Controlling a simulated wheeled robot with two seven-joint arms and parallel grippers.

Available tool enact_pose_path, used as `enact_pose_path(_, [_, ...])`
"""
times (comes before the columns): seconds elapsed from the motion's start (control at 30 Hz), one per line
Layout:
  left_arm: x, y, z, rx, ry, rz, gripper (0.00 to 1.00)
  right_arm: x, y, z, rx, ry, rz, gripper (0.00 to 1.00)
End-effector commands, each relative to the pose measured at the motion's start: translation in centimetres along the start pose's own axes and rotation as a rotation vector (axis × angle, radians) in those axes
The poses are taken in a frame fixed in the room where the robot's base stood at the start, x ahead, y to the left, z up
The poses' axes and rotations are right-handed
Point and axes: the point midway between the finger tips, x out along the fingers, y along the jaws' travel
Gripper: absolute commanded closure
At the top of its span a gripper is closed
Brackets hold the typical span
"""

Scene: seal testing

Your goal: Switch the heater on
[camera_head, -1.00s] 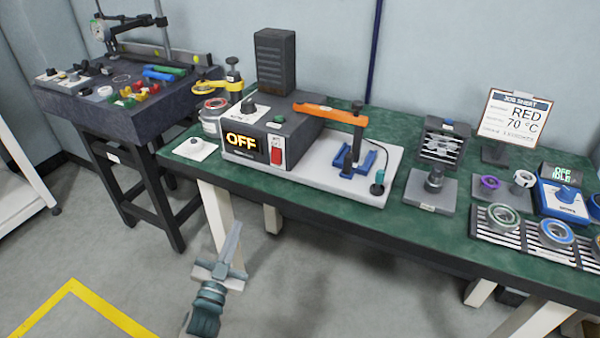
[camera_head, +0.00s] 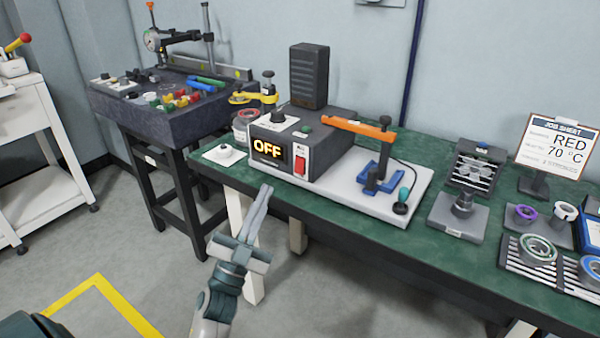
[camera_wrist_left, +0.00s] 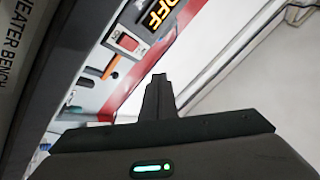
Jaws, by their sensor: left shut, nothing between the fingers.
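A red rocker switch (camera_head: 300,164) sits on the front panel, right of the display. In the left wrist view the red switch (camera_wrist_left: 128,42) shows at upper left, below the display (camera_wrist_left: 153,14). My left gripper (camera_head: 266,188) is shut and empty, in front of the bench edge and below the heater panel, apart from the switch. Its closed fingers also show in the left wrist view (camera_wrist_left: 158,78). My right gripper is not in view.
On the heater's white base (camera_head: 415,187) stands an orange-armed clamp (camera_head: 357,128). A job sheet (camera_head: 557,147) reads RED, 70 °C. A small white plate with a knob (camera_head: 225,154) lies left of the heater. Open floor lies before the bench.

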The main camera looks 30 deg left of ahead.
Motion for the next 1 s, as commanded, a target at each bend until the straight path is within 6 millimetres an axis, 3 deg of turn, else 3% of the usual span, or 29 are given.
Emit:
enact_pose_path(0.37, [1.0, 0.8, 0.8, -0.002, 0.001, -0.001, 1.00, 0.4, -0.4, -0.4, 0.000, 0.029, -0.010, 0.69])
enact_pose_path(1.0, [5.6, 4.2, 4.2, -0.001, 0.001, 0.000, 1.00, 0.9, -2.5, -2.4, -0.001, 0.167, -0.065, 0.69])
